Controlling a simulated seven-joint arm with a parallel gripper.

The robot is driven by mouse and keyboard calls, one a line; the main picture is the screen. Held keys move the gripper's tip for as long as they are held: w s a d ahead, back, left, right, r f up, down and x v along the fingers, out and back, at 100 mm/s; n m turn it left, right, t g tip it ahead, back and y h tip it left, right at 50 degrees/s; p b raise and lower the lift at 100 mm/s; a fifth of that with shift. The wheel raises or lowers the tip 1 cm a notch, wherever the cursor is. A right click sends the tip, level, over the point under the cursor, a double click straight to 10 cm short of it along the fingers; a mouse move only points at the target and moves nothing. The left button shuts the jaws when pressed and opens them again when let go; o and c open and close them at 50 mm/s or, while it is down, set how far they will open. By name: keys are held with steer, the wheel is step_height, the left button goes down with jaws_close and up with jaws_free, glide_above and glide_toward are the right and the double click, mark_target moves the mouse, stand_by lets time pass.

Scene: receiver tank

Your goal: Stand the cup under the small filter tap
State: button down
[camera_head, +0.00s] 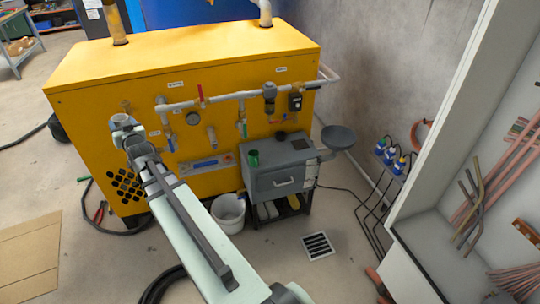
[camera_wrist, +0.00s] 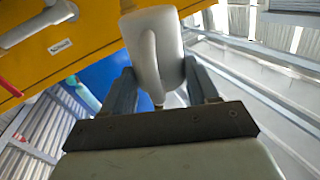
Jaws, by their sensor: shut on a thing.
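My gripper (camera_wrist: 160,90) is shut on a pale grey cup (camera_wrist: 150,45) with a loop handle facing the wrist camera; its rim and inside are hard to make out. In the head view my gripper (camera_head: 124,122) is in front of the upper left of the yellow tank (camera_head: 110,75), left of the pipework and well left of the filter. A small filter (camera_head: 269,92) with a dark body hangs from the grey pipe at the right of the tank front. A tap on it is too small to tell.
Valves with red (camera_head: 201,93) and green handles jut from the tank front. A white bucket (camera_head: 228,212) stands on the floor.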

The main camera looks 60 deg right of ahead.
steer(key=s+d+f+m+g+h, duration=0.2)
steer(key=s+d+f, duration=0.3)
steer(key=s+d, duration=0.3)
steer(key=s+d+f+m+g+h, duration=0.15)
steer(key=s+d+f, duration=0.4)
steer(key=d, duration=0.55)
steer(key=s+d+f+m+g+h, duration=0.25)
steer(key=s+d+f, duration=0.25)
steer(key=s+d, duration=0.35)
steer(key=s+d+f+m+g+h, duration=0.1)
steer(key=s+d+f, duration=0.5)
steer(key=s, duration=0.4)
steer(key=s+d+f+m+g+h, duration=0.15)
steer(key=s+d+f, duration=0.25)
steer(key=s+f, duration=0.5)
steer(key=s+d+f+g+h, duration=0.15)
steer(key=s+d+f, duration=0.3)
steer(key=s, duration=0.75)
steer(key=w+a+r+n+t+y, duration=0.3)
steer(key=w+n+t+y, duration=0.25)
steer(key=w, duration=0.35)
steer(key=r+x, duration=0.2)
steer(key=x, duration=1.8)
steer(key=shift+t+h, duration=0.45)
steer(key=shift+s+a+f, duration=0.1)
steer(key=shift+f, duration=1.6)
steer(key=shift+s+a+f, duration=0.1)
steer(key=shift+f, duration=1.6)
steer(key=shift+f, duration=0.15)
